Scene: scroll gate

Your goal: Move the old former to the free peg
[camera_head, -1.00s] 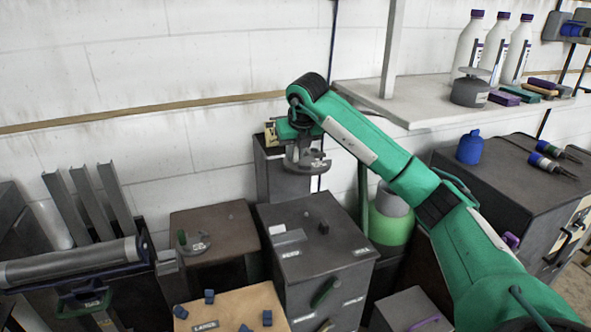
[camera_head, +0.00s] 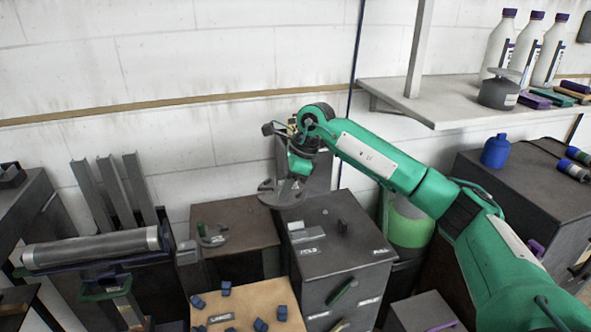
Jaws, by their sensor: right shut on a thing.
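My right gripper (camera_head: 291,178) is shut on a grey, disc-like former (camera_head: 277,194) with a notched outline. It holds the former in the air, left of and above the dark drawer cabinet. I cannot read any label that tells which former is the old one. I cannot make out a bare peg. My left gripper is not in view.
A dark cabinet (camera_head: 330,228) with a pale block and a small knob stands below the arm. A metal roller (camera_head: 95,249) lies on a stand at left, before upright grey channels (camera_head: 119,190). A tan board (camera_head: 245,307) with blue pieces is in front. A shelf (camera_head: 450,103) holds bottles.

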